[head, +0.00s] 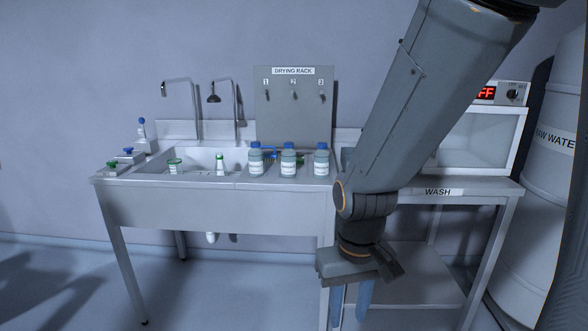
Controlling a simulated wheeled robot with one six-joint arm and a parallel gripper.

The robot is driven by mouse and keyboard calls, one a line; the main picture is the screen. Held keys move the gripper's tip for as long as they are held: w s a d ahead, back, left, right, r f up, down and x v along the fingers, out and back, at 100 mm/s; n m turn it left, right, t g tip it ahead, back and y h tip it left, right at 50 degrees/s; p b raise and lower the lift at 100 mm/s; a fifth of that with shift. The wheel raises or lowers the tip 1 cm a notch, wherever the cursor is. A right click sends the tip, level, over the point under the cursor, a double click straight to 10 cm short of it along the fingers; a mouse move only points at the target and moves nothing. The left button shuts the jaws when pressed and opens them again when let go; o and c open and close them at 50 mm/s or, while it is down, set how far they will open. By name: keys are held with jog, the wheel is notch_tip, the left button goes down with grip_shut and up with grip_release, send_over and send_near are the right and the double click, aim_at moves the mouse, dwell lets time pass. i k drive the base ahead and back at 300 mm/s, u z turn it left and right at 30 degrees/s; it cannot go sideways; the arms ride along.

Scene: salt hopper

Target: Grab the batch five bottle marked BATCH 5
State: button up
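Three similar bottles with blue caps and white labels stand upright in a row on the right part of the sink counter: a left bottle (255,162), a middle bottle (288,163) and a right bottle (321,163). The label print is too small to read, so I cannot tell which one is marked BATCH 5. My gripper (351,305) points down in front of the counter, lower than the bottles and to their right. Its two blue fingers are apart with nothing seen between them.
The sink (150,180) holds green-topped vessels, with taps (236,105) behind. A drying rack (293,110) stands behind the bottles. My arm partly hides the table marked WASH (480,188) and a box with a red display (485,93). A water barrel (545,190) stands far right.

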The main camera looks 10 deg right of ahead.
aim_at(321, 165)
jog(key=z, duration=0.25)
jog(key=k, duration=0.3)
jog(key=u, duration=0.65)
jog(key=i, duration=1.45)
jog(key=z, duration=0.9)
